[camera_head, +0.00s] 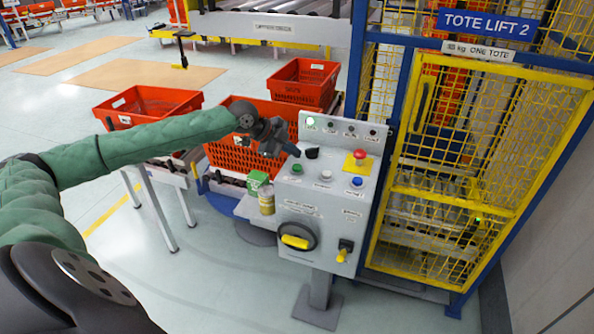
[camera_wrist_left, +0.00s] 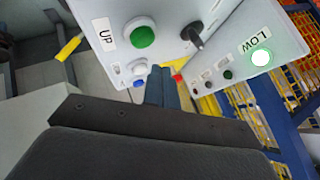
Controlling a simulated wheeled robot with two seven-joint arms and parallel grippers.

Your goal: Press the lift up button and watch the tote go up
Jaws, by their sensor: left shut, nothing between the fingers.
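The grey control panel (camera_head: 312,205) stands in front of the yellow lift cage. Its green button (camera_head: 297,168) sits at the upper left of the sloped face. In the left wrist view the green button (camera_wrist_left: 140,33) has an "UP" label beside it. My left gripper (camera_head: 292,150) is shut and empty, just above and beside the green button in the picture; contact cannot be told. The gripper's fingers (camera_wrist_left: 160,88) also show in the left wrist view. A lamp (camera_wrist_left: 261,57) labelled "LOW" glows. Any tote behind the cage mesh is hard to make out.
A black knob (camera_head: 312,153), white button (camera_head: 326,175), blue button (camera_head: 357,182) and red stop button (camera_head: 360,154) share the panel. Orange totes (camera_head: 302,82) stand behind my arm. A green box (camera_head: 257,181) and a jar (camera_head: 267,200) sit beside the panel.

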